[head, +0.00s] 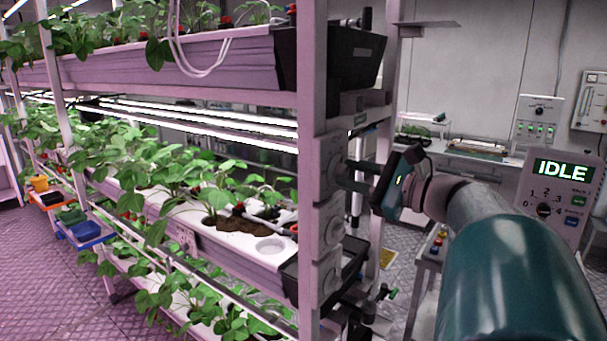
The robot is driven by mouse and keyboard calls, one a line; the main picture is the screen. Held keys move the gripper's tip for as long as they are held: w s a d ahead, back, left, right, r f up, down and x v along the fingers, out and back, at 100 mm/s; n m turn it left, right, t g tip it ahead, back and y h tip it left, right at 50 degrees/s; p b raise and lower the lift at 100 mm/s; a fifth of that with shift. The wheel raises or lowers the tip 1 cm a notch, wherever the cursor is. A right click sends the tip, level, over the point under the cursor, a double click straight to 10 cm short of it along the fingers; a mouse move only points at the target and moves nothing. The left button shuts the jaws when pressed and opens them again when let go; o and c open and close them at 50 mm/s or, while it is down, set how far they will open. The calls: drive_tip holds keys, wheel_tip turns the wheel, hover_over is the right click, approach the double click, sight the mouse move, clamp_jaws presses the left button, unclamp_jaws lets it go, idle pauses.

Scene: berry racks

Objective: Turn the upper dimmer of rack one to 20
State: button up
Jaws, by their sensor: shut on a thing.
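The rack (308,60) has a pale upright post at its near end, with several dimmer boxes stacked on it. The upper dimmer (324,158) is at the top of this stack. My gripper (343,174) reaches in from the right, with its fingers at the upper dimmer's right side. It is shut on the dimmer's knob, which the fingers and the view angle largely hide. The dial setting cannot be read. A middle dimmer (328,218) and a lower dimmer (328,272) sit below it, clear of the gripper.
Planting troughs (190,70) with leafy plants run along the rack to the left. A panel (545,195) reading IDLE, with a numbered knob, stands at the right behind my arm. Coloured bins (84,233) stand at the left. A bench (470,150) is at the back. Open floor lies at lower left.

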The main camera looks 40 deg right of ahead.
drive_tip(key=n, duration=0.6)
drive_tip(key=shift+n, duration=0.4)
drive_tip(key=n, duration=0.5)
drive_tip(key=shift+y, duration=0.3)
drive_tip(key=n, duration=0.7)
drive_tip(key=shift+r, duration=0.1)
drive_tip(key=n, duration=0.5)
drive_tip(key=shift+n, duration=0.3)
drive_tip(key=o, duration=1)
drive_tip(key=shift+s+d, duration=0.1)
drive_tip(key=shift+s, duration=0.05)
drive_tip(key=v, duration=1.3)
drive_tip(key=shift+s+r, duration=0.25)
drive_tip(key=shift+r, duration=0.05)
